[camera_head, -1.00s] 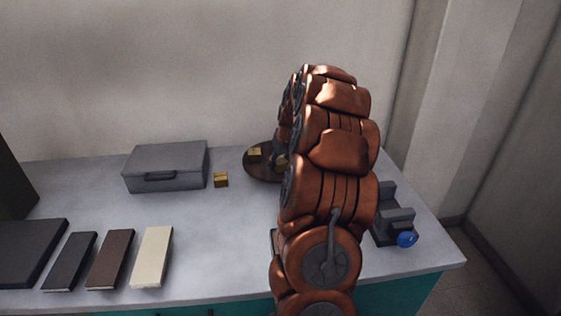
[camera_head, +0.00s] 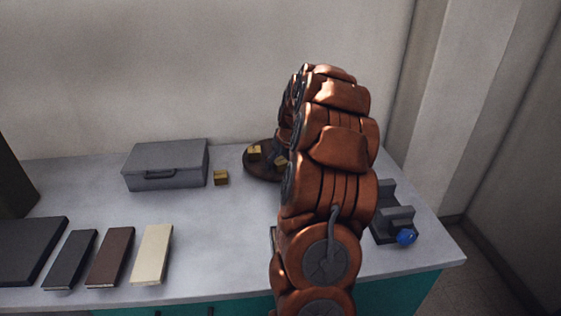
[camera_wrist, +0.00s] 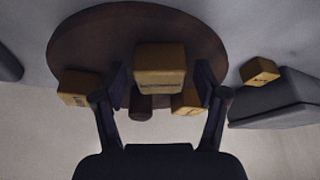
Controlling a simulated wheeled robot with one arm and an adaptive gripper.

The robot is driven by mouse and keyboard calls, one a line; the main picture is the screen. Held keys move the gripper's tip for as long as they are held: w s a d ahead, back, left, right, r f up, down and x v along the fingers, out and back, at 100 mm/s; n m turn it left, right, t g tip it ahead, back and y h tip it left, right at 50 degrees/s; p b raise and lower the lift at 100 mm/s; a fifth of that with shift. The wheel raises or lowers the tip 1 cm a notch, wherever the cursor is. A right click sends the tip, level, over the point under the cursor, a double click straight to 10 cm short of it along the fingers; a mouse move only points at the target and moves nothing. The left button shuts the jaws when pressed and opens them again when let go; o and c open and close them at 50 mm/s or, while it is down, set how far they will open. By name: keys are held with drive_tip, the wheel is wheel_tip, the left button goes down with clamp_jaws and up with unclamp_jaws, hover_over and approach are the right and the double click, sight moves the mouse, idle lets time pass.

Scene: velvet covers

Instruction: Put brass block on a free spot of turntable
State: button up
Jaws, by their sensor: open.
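The turntable (camera_head: 262,173) is a round dark brown disc behind my arm; it also fills the top of the wrist view (camera_wrist: 85,40). A yellow brass-coloured block (camera_wrist: 160,62) with a dark label sits between my gripper's open fingers (camera_wrist: 160,88), over the turntable. I cannot tell whether it rests on the disc. Two more yellow blocks, a left one (camera_wrist: 78,88) and a right one (camera_wrist: 186,102), show at the disc's near edge in the wrist view. Another yellow block (camera_head: 221,178) stands on the table. The labels are too small to read.
A grey case (camera_head: 166,166) stands left of the lone block. Several flat slabs, including a cream one (camera_head: 152,255), lie at front left. A dark grey device with a blue knob (camera_head: 406,237) is right of my arm. A short dark brown cylinder (camera_wrist: 140,107) shows between the fingers.

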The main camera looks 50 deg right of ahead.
drive_tip(key=b+v, duration=0.1)
drive_tip(key=v, duration=1.1)
drive_tip(key=shift+r, duration=0.2)
drive_tip(key=s+a+f+n+g+y, duration=0.1)
drive_tip(key=s+a+n+g+y, duration=0.2)
drive_tip(key=a, duration=2.4)
drive_tip(key=s+a+f+g, duration=0.1)
drive_tip(key=s+a, duration=0.3)
drive_tip(key=s, duration=0.4)
drive_tip(key=s+a+f+g+h, duration=0.1)
drive_tip(key=s+a+f, duration=0.2)
drive_tip(key=s+a, duration=0.2)
drive_tip(key=s+a+f+g, duration=0.1)
drive_tip(key=s+a+f, duration=0.2)
drive_tip(key=s, duration=0.8)
drive_tip(key=shift+a+n+h, duration=0.3)
drive_tip(key=shift+a, duration=0.7)
drive_tip(key=shift+r, duration=0.15)
